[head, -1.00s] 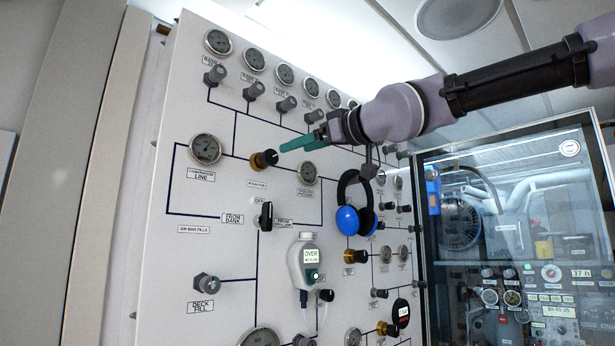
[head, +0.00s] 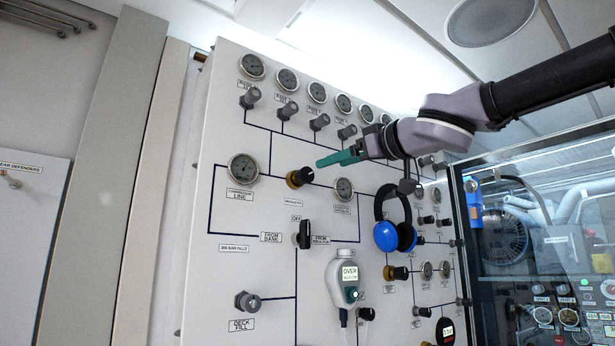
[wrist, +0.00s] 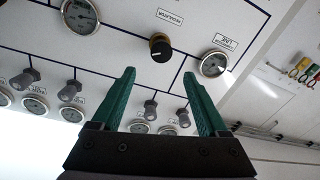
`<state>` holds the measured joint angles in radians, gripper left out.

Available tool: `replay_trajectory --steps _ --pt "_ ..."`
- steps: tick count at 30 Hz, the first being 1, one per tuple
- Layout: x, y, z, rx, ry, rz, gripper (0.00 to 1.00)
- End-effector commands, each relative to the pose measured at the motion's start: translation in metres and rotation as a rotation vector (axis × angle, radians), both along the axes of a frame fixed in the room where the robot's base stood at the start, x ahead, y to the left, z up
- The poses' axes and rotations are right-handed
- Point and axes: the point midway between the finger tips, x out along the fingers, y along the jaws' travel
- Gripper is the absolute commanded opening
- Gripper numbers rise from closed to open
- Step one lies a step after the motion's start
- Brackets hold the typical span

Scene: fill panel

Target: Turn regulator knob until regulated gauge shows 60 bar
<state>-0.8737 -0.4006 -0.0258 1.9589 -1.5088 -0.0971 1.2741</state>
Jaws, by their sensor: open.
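The regulator knob (head: 301,177) is black with a brass collar, on the white panel between two gauges. In the wrist view the knob (wrist: 160,48) lies beyond and between the fingertips, untouched.
The compressor line gauge (head: 242,168) is left of the knob. Blue headphones (head: 387,236) hang on the panel below my wrist. A black selector handle (head: 304,234) and a handheld meter (head: 346,281) are below. Several small knobs and gauges line the top.

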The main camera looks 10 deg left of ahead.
Motion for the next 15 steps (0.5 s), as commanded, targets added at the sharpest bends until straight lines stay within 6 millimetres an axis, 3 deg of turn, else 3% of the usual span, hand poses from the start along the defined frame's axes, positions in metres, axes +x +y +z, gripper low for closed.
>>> replay_trajectory --steps 8,15 --pt "0.003 0.005 -0.004 -0.012 0.013 0.002 0.77" --pt "0.020 0.027 -0.005 -0.013 0.014 0.001 0.77"
